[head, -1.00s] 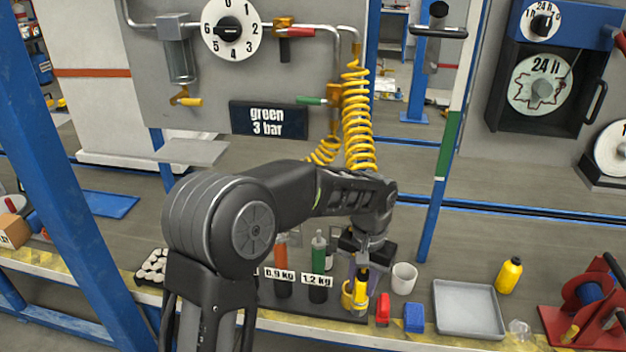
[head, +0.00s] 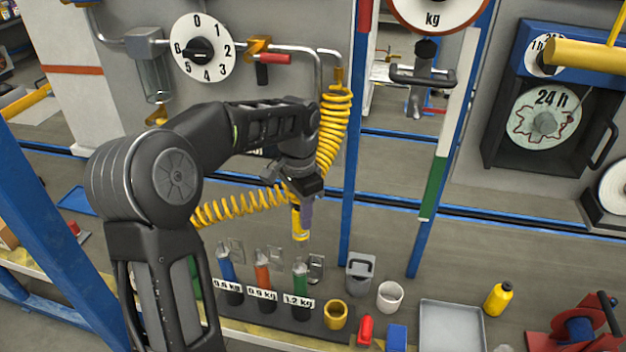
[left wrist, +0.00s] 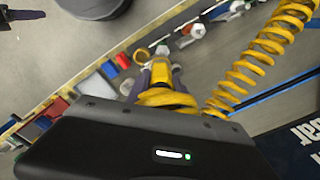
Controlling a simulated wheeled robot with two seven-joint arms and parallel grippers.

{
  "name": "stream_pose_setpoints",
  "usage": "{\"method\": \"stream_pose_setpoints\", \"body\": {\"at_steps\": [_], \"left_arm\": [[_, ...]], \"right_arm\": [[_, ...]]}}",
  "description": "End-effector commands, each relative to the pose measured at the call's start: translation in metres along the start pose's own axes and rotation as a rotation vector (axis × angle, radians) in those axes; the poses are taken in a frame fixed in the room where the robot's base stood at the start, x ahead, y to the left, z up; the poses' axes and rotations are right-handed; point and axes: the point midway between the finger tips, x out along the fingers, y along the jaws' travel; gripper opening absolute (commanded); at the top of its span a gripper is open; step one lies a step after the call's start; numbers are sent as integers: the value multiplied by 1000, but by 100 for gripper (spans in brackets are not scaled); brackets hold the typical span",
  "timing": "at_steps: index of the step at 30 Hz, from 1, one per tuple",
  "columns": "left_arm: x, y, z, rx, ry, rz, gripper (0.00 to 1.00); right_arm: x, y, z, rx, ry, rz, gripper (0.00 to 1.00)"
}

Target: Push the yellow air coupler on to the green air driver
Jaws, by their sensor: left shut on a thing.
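The yellow air coupler (head: 299,224) is in my left gripper (head: 304,207), on the end of the coiled yellow hose (head: 240,204). The gripper is shut on it, pointing down, and holds it in the air above the rack. The left wrist view shows the coupler (left wrist: 160,74) between the fingers. The green air driver (head: 300,277) stands upright in the rack slot labelled 1.2 kg, below the coupler and apart from it. The yellow ring holder (head: 336,316) at the right of the rack is empty.
An orange driver (head: 263,270) and a blue driver (head: 226,266) stand left of the green one. A white cup (head: 390,296), a red block (head: 366,329), a blue block (head: 397,338), a grey tray (head: 453,328) and a yellow bottle (head: 498,298) are to the right.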

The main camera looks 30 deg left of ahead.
Motion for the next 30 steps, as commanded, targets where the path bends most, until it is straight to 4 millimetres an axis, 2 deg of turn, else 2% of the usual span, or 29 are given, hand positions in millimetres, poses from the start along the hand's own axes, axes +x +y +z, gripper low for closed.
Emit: {"method": "stream_pose_setpoints", "body": {"at_steps": [2,15,30], "left_arm": [[-7,-4,5,15,-2,-2,0],[-7,-5,6,21,-2,-3,0],[34,-5,6,20,-2,-2,0]], "right_arm": [[-4,-1,1,1,-2,1,41],[-5,-2,2,1,-3,1,41],[20,6,-2,-4,3,-6,41]]}}
